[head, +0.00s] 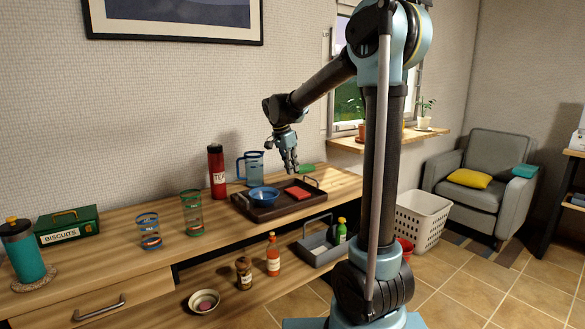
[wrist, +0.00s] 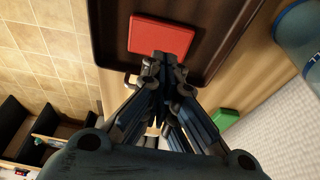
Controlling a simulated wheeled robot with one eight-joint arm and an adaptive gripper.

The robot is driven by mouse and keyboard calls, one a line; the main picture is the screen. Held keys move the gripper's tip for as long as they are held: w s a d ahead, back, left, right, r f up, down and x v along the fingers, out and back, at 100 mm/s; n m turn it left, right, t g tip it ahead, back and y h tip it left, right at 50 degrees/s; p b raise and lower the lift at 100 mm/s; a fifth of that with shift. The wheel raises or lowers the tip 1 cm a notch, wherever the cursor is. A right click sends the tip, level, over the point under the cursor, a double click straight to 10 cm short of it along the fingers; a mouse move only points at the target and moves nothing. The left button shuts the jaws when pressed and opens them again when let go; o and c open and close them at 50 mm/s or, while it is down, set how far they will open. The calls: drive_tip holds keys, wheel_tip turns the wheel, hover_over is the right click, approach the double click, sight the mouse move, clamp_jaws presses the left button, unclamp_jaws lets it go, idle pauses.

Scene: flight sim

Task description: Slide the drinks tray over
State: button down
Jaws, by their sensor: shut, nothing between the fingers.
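The dark brown drinks tray (head: 283,210) sits on the wooden counter. A blue bowl (head: 264,194) and a flat red item (head: 298,193) are on it. My gripper (head: 291,168) is shut and empty, above the tray's right part with fingers pointing down. In the wrist view my gripper (wrist: 162,62) overlaps the edge of the red item (wrist: 160,36), near one end of the tray (wrist: 112,40). I cannot tell whether the fingertips touch anything.
A blue pitcher (head: 250,168) and a red TEA flask (head: 216,172) stand behind and left of the tray. A green item (head: 306,168) lies behind it. Two glasses (head: 192,213) (head: 149,231) stand left. A lower shelf holds bottles (head: 273,255) and a grey caddy (head: 318,249).

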sight(304, 179)
drive_tip(key=x, duration=0.6)
drive_tip(key=shift+f, duration=0.15)
drive_tip(key=d, duration=0.1)
drive_tip(key=w, duration=0.1)
drive_tip(key=d, duration=0.1)
drive_tip(key=shift+w+d+f, duration=0.3)
drive_tip(key=shift+w+d, duration=0.35)
drive_tip(key=shift+d, duration=0.15)
drive_tip(key=shift+w, duration=0.1)
